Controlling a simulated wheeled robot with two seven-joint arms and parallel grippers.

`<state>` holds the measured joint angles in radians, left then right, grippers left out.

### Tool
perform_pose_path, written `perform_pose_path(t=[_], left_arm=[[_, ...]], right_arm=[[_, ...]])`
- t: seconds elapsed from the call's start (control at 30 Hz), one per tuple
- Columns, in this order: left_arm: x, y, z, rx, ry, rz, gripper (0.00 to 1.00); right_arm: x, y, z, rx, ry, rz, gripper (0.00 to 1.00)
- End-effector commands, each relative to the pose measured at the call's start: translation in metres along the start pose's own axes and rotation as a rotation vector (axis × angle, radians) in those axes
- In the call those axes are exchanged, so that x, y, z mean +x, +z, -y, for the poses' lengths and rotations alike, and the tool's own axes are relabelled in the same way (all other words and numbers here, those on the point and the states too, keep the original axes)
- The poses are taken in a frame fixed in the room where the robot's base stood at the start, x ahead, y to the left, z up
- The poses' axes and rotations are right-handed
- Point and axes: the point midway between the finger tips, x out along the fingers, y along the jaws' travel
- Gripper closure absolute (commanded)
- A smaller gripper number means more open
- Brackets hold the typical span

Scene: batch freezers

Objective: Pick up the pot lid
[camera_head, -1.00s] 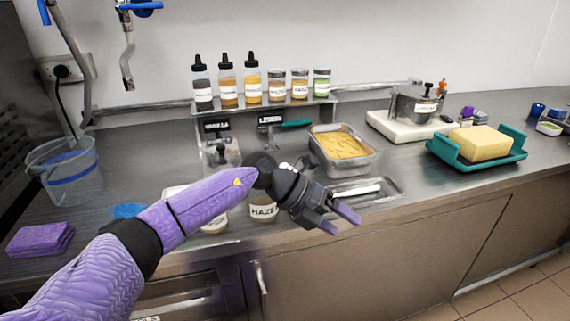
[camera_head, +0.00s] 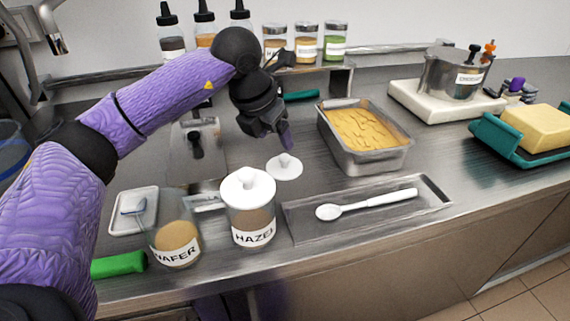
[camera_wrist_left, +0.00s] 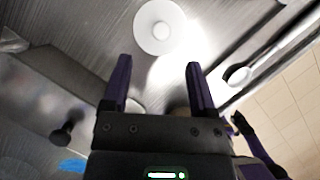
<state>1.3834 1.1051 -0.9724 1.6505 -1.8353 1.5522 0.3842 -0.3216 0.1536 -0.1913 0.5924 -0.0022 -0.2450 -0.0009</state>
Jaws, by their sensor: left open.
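A round white lid with a small knob (camera_head: 285,168) lies flat on the steel counter, behind and to the right of the hazel jar. It also shows whole in the left wrist view (camera_wrist_left: 160,28). My left gripper (camera_head: 284,139) is open and empty, above and just behind the lid in the head view. In the wrist view its purple fingers (camera_wrist_left: 158,68) are apart, with the lid beyond their tips. A similar white lid (camera_head: 248,186) sits on the hazel jar (camera_head: 254,226). The wafer jar (camera_head: 176,240) has no lid on it. A black and purple part, perhaps my right arm, shows at the wrist view's lower right.
A tray (camera_head: 424,205) with a white spoon (camera_head: 365,204) lies right of the jars. A metal pan of yellow food (camera_head: 366,158) stands behind it. A small white dish (camera_head: 134,196) and a green object (camera_head: 118,264) are at left. A bottle shelf (camera_head: 320,72) runs along the back.

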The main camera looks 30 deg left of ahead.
Motion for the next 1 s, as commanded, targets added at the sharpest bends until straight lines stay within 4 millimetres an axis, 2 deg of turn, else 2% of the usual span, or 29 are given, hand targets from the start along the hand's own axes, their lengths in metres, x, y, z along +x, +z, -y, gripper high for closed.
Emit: perform_pose_path(t=[0.03,0.17,0.3,0.37,0.53,0.57,0.9,1.0], left_arm=[[0.015,-0.002,0.000,-0.001,-0.001,-0.004,0.25],[0.034,-0.002,0.001,0.000,-0.001,-0.002,0.25],[0.064,-0.002,0.002,0.000,-0.003,-0.004,0.25],[0.069,-0.001,0.002,-0.001,-0.002,-0.003,0.25],[0.066,0.000,0.001,0.000,-0.002,0.001,0.25],[0.066,0.000,0.001,0.000,-0.002,0.001,0.30],[0.066,0.000,0.002,0.000,-0.002,0.000,1.00],[0.066,0.000,0.002,0.000,-0.003,0.000,1.00]], right_arm=[[0.007,0.002,-0.001,0.000,0.001,0.009,0.35],[0.016,0.004,0.000,0.000,0.001,0.024,0.35],[0.030,0.005,0.002,0.002,-0.001,0.035,0.35],[0.032,0.003,0.003,0.004,-0.003,0.035,0.35],[0.029,-0.004,0.008,0.009,-0.011,0.023,0.35],[0.029,-0.004,0.009,0.010,-0.013,0.022,0.35],[0.029,-0.001,0.009,0.009,-0.012,0.027,0.35],[0.029,0.001,0.007,0.007,-0.010,0.030,0.35]])
